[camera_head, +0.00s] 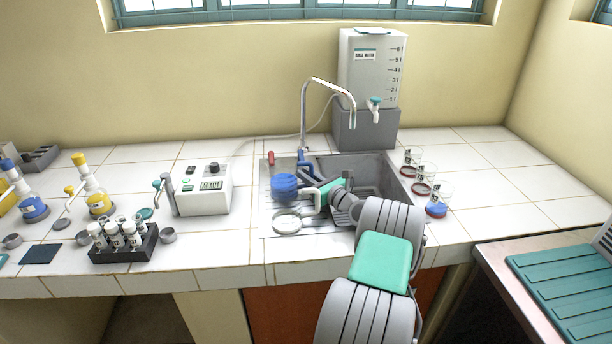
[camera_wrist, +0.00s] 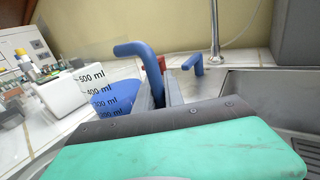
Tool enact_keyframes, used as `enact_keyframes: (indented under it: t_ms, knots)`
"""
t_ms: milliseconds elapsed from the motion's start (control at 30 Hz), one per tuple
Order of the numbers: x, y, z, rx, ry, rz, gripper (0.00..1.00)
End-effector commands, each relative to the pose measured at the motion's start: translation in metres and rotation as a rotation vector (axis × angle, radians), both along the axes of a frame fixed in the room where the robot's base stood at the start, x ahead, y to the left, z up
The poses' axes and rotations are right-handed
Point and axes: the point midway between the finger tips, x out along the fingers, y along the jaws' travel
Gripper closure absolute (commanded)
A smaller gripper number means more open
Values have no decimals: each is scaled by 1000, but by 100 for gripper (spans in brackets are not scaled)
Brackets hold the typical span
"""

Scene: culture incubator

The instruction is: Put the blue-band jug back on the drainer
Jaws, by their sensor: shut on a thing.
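The blue-band jug (camera_head: 285,187) is over the drainer (camera_head: 266,208), the flat area left of the sink basin. I cannot tell whether its base touches the drainer. In the wrist view, the jug (camera_wrist: 118,97) shows black millilitre marks and looks roughly upright. My gripper (camera_head: 318,196) is at the jug's right side, and in the wrist view its fingers (camera_wrist: 160,92) are shut on the jug's blue handle (camera_wrist: 138,50). The jug's lower part is hidden behind my gripper in the wrist view.
A clear round vessel (camera_head: 287,222) stands in front of the jug. The tap (camera_head: 304,110), with red (camera_head: 271,158) and blue levers, rises behind. The sink basin (camera_head: 375,168) lies right, with several clear beakers (camera_head: 425,171) beyond it. A white instrument (camera_head: 203,188) stands left.

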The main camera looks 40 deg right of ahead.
Motion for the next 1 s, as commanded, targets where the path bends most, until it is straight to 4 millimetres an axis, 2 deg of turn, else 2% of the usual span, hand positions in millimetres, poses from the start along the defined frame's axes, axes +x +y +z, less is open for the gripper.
enact_keyframes:
  t_ms: [33,267,567,667,1000]
  knots:
    - [0,0,-1,0,0,0,84]
    - [0,0,0,0,0,0,66]
    - [0,0,4,0,0,1,65]
    - [-12,-1,2,1,2,-3,65]
    - [-96,0,1,3,1,-4,65]
